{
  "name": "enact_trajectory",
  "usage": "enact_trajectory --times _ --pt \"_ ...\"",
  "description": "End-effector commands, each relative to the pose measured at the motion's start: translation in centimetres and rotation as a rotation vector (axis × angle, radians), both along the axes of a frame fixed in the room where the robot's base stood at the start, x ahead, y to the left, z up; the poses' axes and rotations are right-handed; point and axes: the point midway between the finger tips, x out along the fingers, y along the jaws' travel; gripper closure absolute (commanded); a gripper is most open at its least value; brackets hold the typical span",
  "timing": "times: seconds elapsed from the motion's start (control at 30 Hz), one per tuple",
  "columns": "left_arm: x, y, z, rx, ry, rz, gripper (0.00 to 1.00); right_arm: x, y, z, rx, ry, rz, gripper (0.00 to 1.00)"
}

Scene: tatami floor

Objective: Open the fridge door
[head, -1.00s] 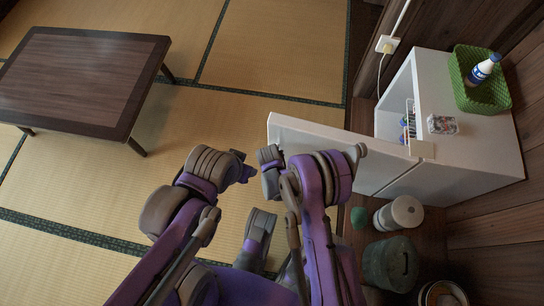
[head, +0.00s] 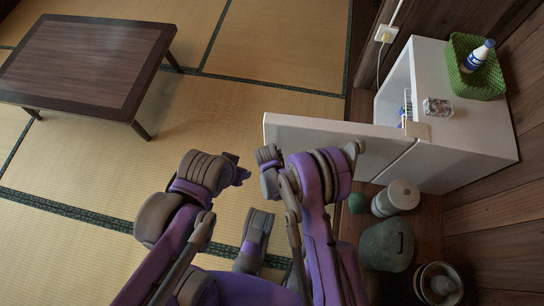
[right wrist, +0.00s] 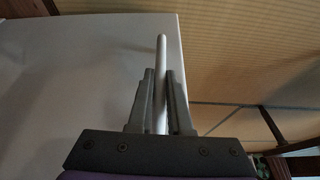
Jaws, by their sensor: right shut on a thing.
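The white fridge (head: 455,150) stands at the right in the head view. Its door (head: 335,137) is swung well out to the left, and part of the lit inside with a rack (head: 405,110) shows. My right gripper (head: 267,165) is at the free end of the door, on the near side. In the right wrist view, its fingers (right wrist: 161,95) are closed around the slim pale handle (right wrist: 162,55), with the white door panel (right wrist: 90,60) beside it. My left gripper (head: 242,172) hangs just left of the right one, touching nothing visible; its jaw gap is unclear.
A green basket (head: 492,84) with a bottle (head: 478,55) and a small patterned box (head: 438,107) sit on the fridge. A low table (head: 85,60) stands at upper left; tatami between is clear.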

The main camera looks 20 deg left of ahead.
Motion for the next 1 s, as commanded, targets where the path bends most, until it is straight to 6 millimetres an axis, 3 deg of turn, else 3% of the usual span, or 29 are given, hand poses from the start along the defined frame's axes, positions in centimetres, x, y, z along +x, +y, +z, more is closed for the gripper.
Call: enact_trajectory --times 0.3,0.33,0.5,0.83,1.0 --pt "0.0 0.0 0.0 0.000 0.000 0.000 0.50 0.1 -0.3 0.0 -0.002 0.000 -0.005 1.00" --pt "0.0 0.0 0.0 0.000 0.000 0.000 0.50 0.1 -0.3 0.0 -0.002 0.000 -0.005 0.81" --pt "0.0 0.0 0.0 0.000 0.000 0.000 0.50 0.1 -0.2 0.0 -0.002 0.000 -0.004 0.53" --pt "0.0 0.0 0.1 0.000 0.000 0.000 0.50 -0.1 -0.1 0.3 -0.001 0.000 -0.001 0.53" --pt "-0.1 0.0 0.8 0.000 -0.001 0.000 0.50 -1.0 -0.2 2.6 -0.001 0.000 -0.001 0.53"
